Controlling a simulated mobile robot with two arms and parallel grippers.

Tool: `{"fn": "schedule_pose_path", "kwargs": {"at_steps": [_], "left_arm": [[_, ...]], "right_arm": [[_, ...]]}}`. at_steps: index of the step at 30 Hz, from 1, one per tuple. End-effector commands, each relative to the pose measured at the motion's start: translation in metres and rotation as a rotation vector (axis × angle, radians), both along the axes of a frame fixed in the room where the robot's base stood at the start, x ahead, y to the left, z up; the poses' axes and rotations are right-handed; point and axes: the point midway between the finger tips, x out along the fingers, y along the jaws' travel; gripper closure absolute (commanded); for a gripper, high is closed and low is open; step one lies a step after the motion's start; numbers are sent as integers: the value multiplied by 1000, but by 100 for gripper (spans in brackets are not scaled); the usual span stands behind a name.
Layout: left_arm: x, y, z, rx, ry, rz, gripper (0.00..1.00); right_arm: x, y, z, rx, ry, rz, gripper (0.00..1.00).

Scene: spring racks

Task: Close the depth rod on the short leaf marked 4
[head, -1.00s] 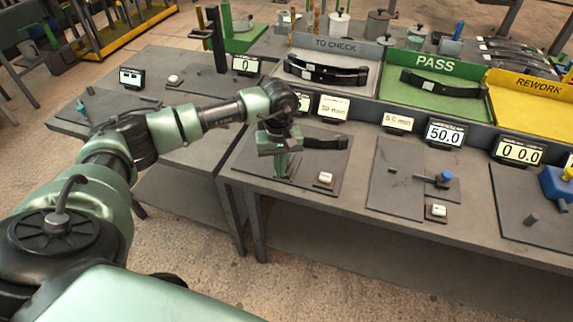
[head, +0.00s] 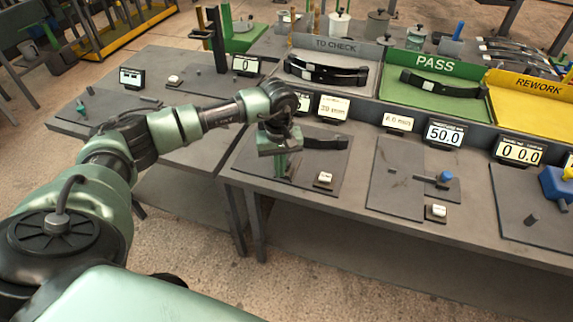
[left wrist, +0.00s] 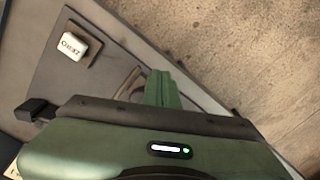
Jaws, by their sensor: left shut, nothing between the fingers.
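My left gripper (head: 281,174) is shut and empty, fingers pointing down over the left dark plate (head: 320,188) on the front bench. The fingers also show shut in the left wrist view (left wrist: 162,90). A dark curved leaf (head: 325,142) lies on that plate, its left part hidden behind my gripper. I cannot read a 4 on it. A dark block (left wrist: 36,109) at the left in the wrist view may belong to it. I cannot make out the depth rod; my gripper may cover it. My right gripper is not in view.
A white ZERO button (head: 324,178) sits on the same plate, also in the wrist view (left wrist: 72,45). Small displays (head: 333,108) stand behind. To the right are another plate (head: 395,190) with a blue-knobbed part (head: 445,177), then green PASS (head: 430,95) and yellow REWORK (head: 530,110) trays.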

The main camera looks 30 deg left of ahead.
Motion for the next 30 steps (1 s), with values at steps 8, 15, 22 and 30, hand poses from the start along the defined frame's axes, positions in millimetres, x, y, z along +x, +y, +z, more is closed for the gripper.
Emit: {"fn": "schedule_pose_path", "kwargs": {"at_steps": [8, 15, 22, 30], "left_arm": [[0, 0, 0, 0, 0, 0, 100], [0, 0, -3, 0, 0, 0, 100], [0, 0, -13, 0, 0, 0, 100], [0, 0, -21, 0, 0, 0, 100]], "right_arm": [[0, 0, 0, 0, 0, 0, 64], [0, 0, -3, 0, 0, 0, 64], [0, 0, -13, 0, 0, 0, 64], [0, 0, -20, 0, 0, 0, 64]]}}
